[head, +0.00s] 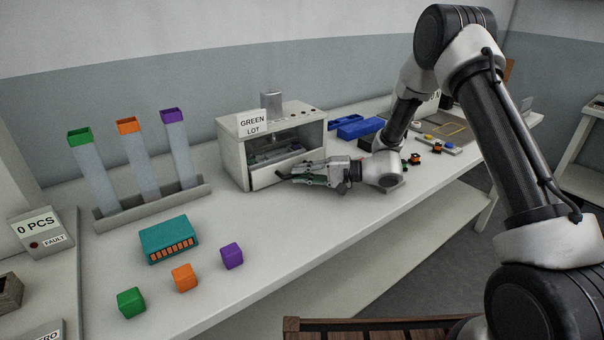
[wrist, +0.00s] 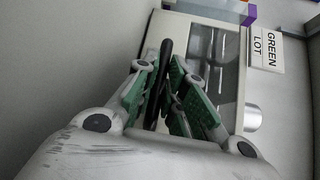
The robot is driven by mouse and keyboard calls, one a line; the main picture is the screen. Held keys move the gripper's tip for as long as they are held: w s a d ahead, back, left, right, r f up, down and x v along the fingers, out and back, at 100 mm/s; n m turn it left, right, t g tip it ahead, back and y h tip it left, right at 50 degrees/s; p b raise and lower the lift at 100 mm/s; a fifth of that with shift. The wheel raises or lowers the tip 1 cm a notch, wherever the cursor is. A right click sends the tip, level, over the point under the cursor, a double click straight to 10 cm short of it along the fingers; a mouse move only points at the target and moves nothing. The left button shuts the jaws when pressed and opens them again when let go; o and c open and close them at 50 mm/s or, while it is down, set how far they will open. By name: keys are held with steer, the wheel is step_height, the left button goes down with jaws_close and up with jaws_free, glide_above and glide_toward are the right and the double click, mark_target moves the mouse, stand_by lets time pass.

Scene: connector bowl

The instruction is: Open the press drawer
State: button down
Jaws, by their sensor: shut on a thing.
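The press (head: 232,150) is a pale box with a windowed front, standing at the back middle of the bench in the head view. It also shows in the wrist view (wrist: 238,75), turned on its side. The pale drawer front (head: 264,177) is low on the press and looks flush or nearly so; my gripper hides part of it. A dark bar handle (wrist: 165,62) lies between the green finger pads in the wrist view. My gripper (head: 284,176) is shut on this handle, reaching in from the right. It also shows in the wrist view (wrist: 168,95).
A "GREEN LOT" sign (head: 253,124) stands on the press. Left of it are colour-topped tubes in a rack (head: 150,204), a teal box (head: 168,239) and green (head: 131,303), orange (head: 184,277) and purple (head: 232,256) cubes. Blue trays (head: 360,128) lie right. The bench front before the press is clear.

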steer(key=s+d, duration=0.3)
steer(key=s, duration=0.2)
steer(key=s+d, duration=0.4)
steer(key=s, duration=0.1)
steer(key=s+d, duration=0.3)
steer(key=s, duration=0.1)
steer(key=shift+s+d, duration=0.35)
steer(key=shift+s, duration=0.05)
steer(key=c, duration=1.5)
jaws_free()
steer(key=v, duration=1.2)
steer(key=shift+w, duration=0.1)
